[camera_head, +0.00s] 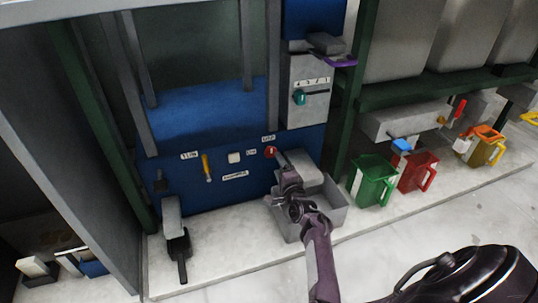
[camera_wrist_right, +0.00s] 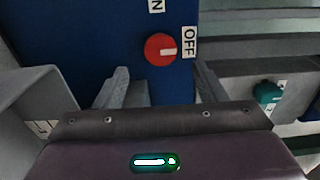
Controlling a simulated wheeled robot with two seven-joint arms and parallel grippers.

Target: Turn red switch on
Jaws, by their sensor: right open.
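The red switch (camera_head: 270,152) is a round red knob with a white mark on the blue panel of the press. In the right wrist view the red switch (camera_wrist_right: 160,48) shows close up, its white mark pointing toward the OFF label (camera_wrist_right: 190,42). Part of another label, ending in N (camera_wrist_right: 156,5), shows at the top edge. My right gripper (camera_head: 279,157) is close to the knob in the head view. In the wrist view my right gripper (camera_wrist_right: 162,82) is open and empty, with the knob beyond its fingertips. My left gripper is not in view.
A yellow handle (camera_head: 207,168) and a white button (camera_head: 234,158) sit left of the knob. A grey bin (camera_head: 335,218) stands below my right arm. A teal knob (camera_head: 299,97) is above. Green (camera_head: 372,184) and red (camera_head: 417,172) jugs stand to the right.

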